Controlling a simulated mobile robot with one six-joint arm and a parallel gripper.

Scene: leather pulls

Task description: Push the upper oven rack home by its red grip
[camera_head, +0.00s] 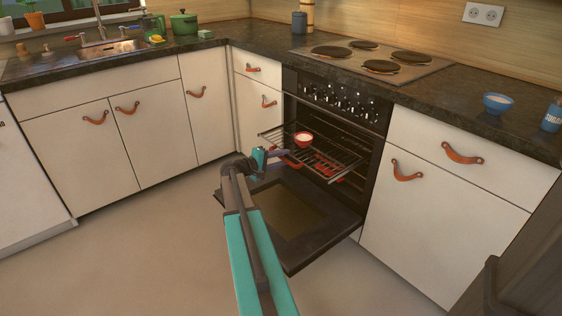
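The upper oven rack (343,158) is a wire rack sticking out of the open oven. A small red bowl with pale contents (303,139) stands on it. Red parts show at its front edge and beneath it, including a red grip (289,161) near my gripper and another red piece (327,168) further right; I cannot tell surely which belong to which rack. My gripper (279,153) is at the rack's front left corner, close to the red grip. It is too small to tell whether it touches the grip or whether its fingers are open or shut.
The oven door (291,212) hangs open and low beneath the rack and my arm. White cabinets with leather pulls (407,170) flank the oven. The hob (372,58) and a blue bowl (497,103) are on the counter above. The floor at left is clear.

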